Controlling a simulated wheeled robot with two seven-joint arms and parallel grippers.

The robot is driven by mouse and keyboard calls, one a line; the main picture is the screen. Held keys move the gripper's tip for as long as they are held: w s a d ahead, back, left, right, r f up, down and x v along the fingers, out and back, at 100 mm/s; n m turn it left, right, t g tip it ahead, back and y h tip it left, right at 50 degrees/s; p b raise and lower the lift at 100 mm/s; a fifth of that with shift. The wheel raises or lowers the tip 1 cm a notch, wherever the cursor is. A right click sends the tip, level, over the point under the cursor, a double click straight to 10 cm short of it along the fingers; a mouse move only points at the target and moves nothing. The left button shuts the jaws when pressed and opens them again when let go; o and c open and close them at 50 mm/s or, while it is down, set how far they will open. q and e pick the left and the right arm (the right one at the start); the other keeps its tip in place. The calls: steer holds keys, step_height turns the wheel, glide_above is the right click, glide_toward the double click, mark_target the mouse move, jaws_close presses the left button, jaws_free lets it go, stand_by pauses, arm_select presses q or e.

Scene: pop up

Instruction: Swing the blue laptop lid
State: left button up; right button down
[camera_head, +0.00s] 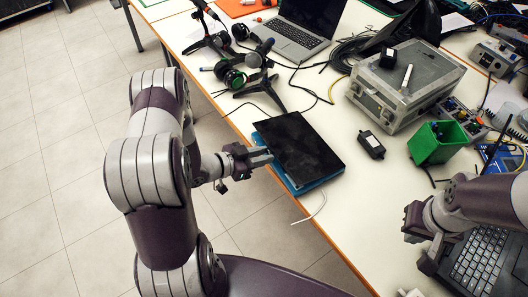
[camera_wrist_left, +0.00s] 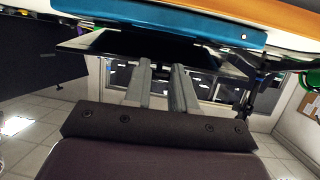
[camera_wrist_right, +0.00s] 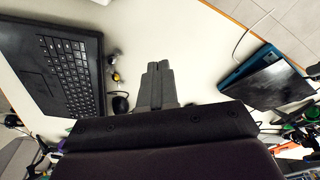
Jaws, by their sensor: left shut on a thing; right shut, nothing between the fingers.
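The blue laptop (camera_head: 284,181) sits at the table's near left edge. Its dark lid (camera_head: 300,145) lies low over the blue base, whose edge shows along the lid's left and front sides. My left gripper (camera_head: 266,156) is at the laptop's left side, past the table edge, shut on the lid's edge. In the left wrist view the fingers (camera_wrist_left: 158,68) reach the dark lid (camera_wrist_left: 190,52) below the blue base (camera_wrist_left: 170,25). My right gripper (camera_wrist_right: 158,68) is shut and empty over the table, well to the right of the laptop, which also shows in the right wrist view (camera_wrist_right: 232,73).
A black laptop (camera_head: 480,262) lies open near my right gripper. A grey case (camera_head: 385,85), a black adapter (camera_head: 371,144) and a green bin (camera_head: 432,150) stand right of the blue laptop. Headphones and cables (camera_head: 232,76) lie behind it. The table front is mostly clear.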

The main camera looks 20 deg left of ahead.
arm_select(q)
steer(key=shift+f, duration=0.15)
steer(key=f+b, duration=0.1)
steer(key=f, duration=0.1)
steer(key=f+b, duration=0.1)
steer(key=shift+s+a+f+b, duration=0.2)
steer(key=shift+s+f+b, duration=0.05)
steer(key=shift+f+b, duration=0.1)
steer(key=o, duration=0.9)
steer(key=shift+r, duration=0.1)
steer(key=shift+p+v, duration=0.4)
steer(key=shift+v, duration=5.95)
